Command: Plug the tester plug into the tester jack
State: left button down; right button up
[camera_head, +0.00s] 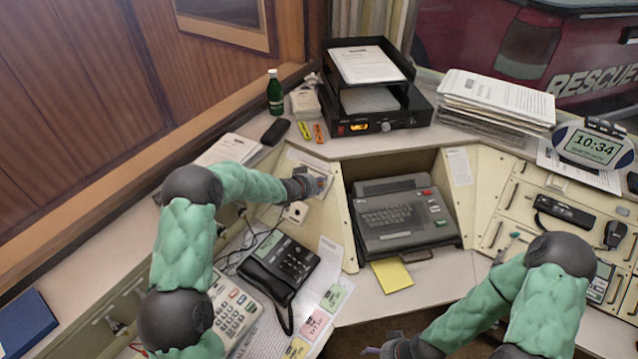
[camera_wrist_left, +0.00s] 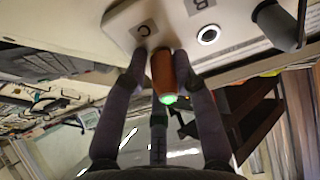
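In the left wrist view, an orange-brown cylinder, apparently the tester plug (camera_wrist_left: 163,73), has a glowing green end facing the camera. My left gripper (camera_wrist_left: 160,62) is shut on it, one finger on each side. The plug's far end is at a pale panel (camera_wrist_left: 125,18) below a label "C"; I cannot tell whether it is seated in a jack. A round jack (camera_wrist_left: 208,35) shows by label "B". In the head view, my left gripper (camera_head: 312,184) is at the sloped panel left of the keyboard machine, hiding the plug. My right gripper (camera_head: 385,348) is low at the bottom edge.
A black desk phone (camera_head: 280,262) stands in front, and the keyboard machine (camera_head: 405,218) sits to the right. A dark cylinder (camera_wrist_left: 278,25) projects from the panel's right in the wrist view.

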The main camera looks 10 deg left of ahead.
pick_arm(q)
jog(key=shift+w+a+r, duration=0.15)
jog(key=shift+a+r, duration=0.1)
jog(key=shift+r, duration=0.05)
jog(key=shift+r, duration=0.1)
jog(key=shift+s+a+r, duration=0.15)
jog(key=shift+s+r, duration=0.05)
jog(key=shift+r, duration=0.15)
jog(key=shift+s+a+r+p, duration=0.1)
jog(key=shift+p, duration=0.2)
jog(key=shift+s, duration=0.25)
jog(key=shift+s+r, duration=0.2)
jog(key=shift+s, duration=0.15)
jog(key=shift+r+p, duration=0.1)
jog(key=shift+p, duration=0.25)
